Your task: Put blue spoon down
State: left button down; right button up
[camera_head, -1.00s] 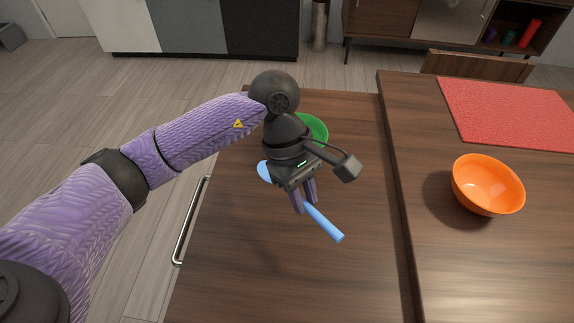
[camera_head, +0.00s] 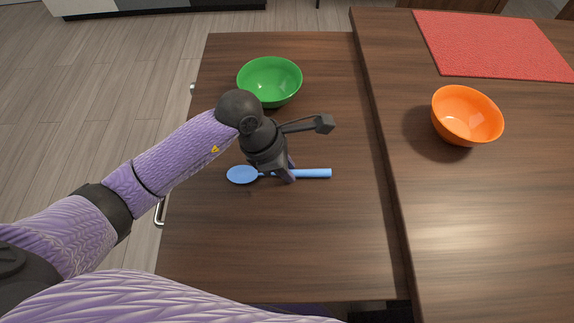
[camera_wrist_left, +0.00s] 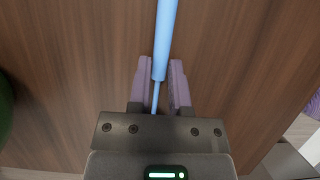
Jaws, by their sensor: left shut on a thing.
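The blue spoon (camera_head: 316,173) has its bowl end to the left and its thick handle to the right in the head view. My left gripper (camera_head: 289,174) points down and is shut on the spoon near where the thin neck meets the handle. In the left wrist view the spoon (camera_wrist_left: 165,40) runs between the two purple fingers of the gripper (camera_wrist_left: 161,88). The spoon is at or just above the wooden cabinet top (camera_head: 280,250); I cannot tell if it touches. My right gripper is not in view.
A green bowl (camera_head: 270,82) stands behind the gripper on the same top. To the right is a higher-looking wooden table (camera_head: 480,220) with an orange bowl (camera_head: 466,116) and a red mat (camera_head: 495,45). The front part of the cabinet top is clear.

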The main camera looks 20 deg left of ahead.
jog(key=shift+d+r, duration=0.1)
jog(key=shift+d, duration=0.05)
pick_arm(q)
jog(key=c, duration=1)
grip_release()
jog(key=shift+f, duration=0.1)
jog(key=o, duration=0.4)
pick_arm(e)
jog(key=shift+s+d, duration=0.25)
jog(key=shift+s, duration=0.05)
pick_arm(q)
jog(key=shift+o, duration=0.2)
jog(key=p+v, duration=0.4)
jog(key=v, duration=0.8)
jog(key=shift+r+p, duration=0.25)
jog(key=shift+p, duration=0.1)
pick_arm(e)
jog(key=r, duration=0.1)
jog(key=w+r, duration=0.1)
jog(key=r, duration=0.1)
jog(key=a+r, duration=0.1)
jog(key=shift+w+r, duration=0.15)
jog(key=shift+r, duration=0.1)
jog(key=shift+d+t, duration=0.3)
